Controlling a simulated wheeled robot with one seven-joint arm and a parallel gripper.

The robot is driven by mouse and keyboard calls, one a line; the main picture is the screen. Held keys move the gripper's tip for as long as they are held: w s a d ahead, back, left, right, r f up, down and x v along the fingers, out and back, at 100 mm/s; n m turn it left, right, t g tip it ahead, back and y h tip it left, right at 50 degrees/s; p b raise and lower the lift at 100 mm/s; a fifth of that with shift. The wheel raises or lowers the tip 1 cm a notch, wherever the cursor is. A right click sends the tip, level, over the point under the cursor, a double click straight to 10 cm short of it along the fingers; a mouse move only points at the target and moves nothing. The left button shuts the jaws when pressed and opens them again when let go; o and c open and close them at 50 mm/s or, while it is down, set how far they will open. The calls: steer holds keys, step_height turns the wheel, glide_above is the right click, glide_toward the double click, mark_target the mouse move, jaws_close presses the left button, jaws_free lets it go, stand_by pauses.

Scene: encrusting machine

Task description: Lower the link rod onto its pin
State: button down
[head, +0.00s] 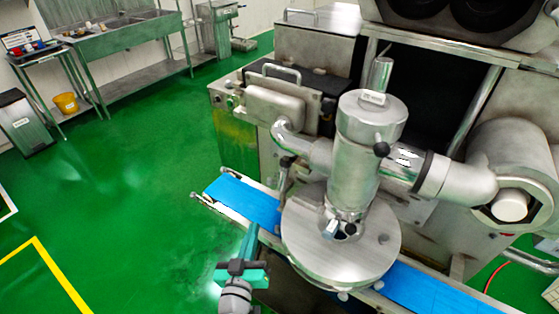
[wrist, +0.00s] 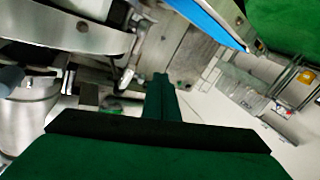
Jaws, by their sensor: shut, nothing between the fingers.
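My gripper (head: 251,232) is at the lower middle of the head view, with its green fingers together and pointing up toward the machine. It is left of the round steel plate (head: 340,262) and close to the blue belt's edge. In the wrist view the shut fingers (wrist: 160,82) reach forward with nothing between them. A short upright rod with a dark top (head: 286,172) stands beside the belt, left of the steel cylinder (head: 357,165); I cannot tell whether it is the link rod. Small fittings (head: 332,228) show at the cylinder's foot. I cannot make out the pin.
The blue conveyor belt (head: 243,203) runs under the plate and comes out at the lower right (head: 425,292). A wide steel pipe (head: 440,178) joins the cylinder to the machine. Green floor (head: 110,190) is clear at left; a sink bench (head: 120,45) stands far back.

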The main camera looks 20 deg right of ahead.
steer(key=w+d+r+m+g+h, duration=0.1)
steer(key=w+r+m+g+h, duration=0.1)
steer(key=r, duration=0.5)
steer(key=w+d+r+m+g+h, duration=0.1)
steer(key=d+r+m+g+h, duration=0.1)
steer(key=r+m+h, duration=0.2)
step_height(320, 180, up, 4)
steer(key=m, duration=0.2)
steer(key=shift+w+m+h, duration=0.4)
steer(key=shift+r, duration=0.1)
steer(key=x, duration=1)
